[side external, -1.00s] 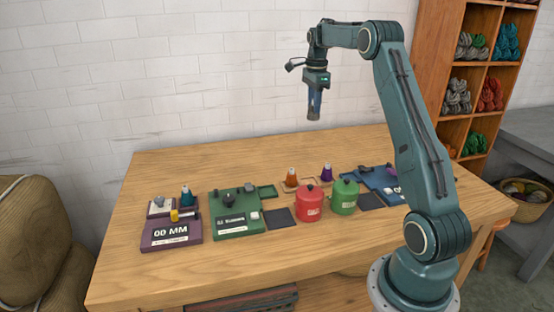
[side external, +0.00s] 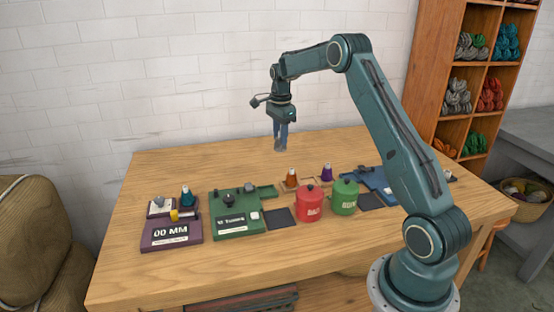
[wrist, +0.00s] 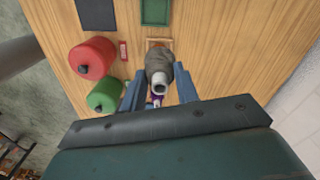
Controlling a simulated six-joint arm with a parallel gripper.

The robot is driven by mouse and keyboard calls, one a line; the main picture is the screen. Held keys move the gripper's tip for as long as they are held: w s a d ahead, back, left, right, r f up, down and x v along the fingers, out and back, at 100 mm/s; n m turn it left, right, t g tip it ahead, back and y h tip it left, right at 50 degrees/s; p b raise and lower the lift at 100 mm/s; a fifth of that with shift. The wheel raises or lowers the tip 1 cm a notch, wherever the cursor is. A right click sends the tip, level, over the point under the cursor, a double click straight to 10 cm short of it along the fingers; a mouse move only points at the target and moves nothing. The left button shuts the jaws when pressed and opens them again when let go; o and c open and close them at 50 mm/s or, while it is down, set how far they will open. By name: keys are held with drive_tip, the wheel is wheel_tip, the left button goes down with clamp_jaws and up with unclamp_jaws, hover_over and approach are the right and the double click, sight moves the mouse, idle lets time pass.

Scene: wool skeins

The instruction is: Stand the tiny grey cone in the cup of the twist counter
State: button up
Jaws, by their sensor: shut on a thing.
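My gripper (side external: 281,146) is shut on the tiny grey cone (wrist: 159,71), high above the back of the table. In the wrist view the cone sits between the fingertips, with a pale round end showing. In the side view the cone is a small grey shape (side external: 280,145) at the fingertips. The green counter (side external: 237,226), whose label seems to read turns, appears to be the twist counter. It has a dark round part (side external: 229,196) on top and a shallow green tray (side external: 267,191) at its side. I cannot tell which part is its cup.
A red canister (side external: 309,205) and a green canister (side external: 344,197) stand right of the counter. Orange (side external: 291,178) and purple (side external: 326,173) cones stand behind them. A purple device (side external: 171,232) with a teal cone (side external: 187,196) is left, a blue one (side external: 379,182) right.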

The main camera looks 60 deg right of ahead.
drive_tip(key=w+a+f+n, duration=0.1)
drive_tip(key=w+a+f, duration=0.1)
drive_tip(key=a+f, duration=0.2)
drive_tip(key=shift+w+a+f, duration=0.35)
drive_tip(key=shift+f, duration=0.15)
drive_tip(key=shift+f, duration=3.45)
drive_tip(key=shift+f, duration=1.6)
drive_tip(key=o, duration=1.4)
drive_tip(key=shift+r, duration=0.15)
drive_tip(key=shift+r, duration=3.6)
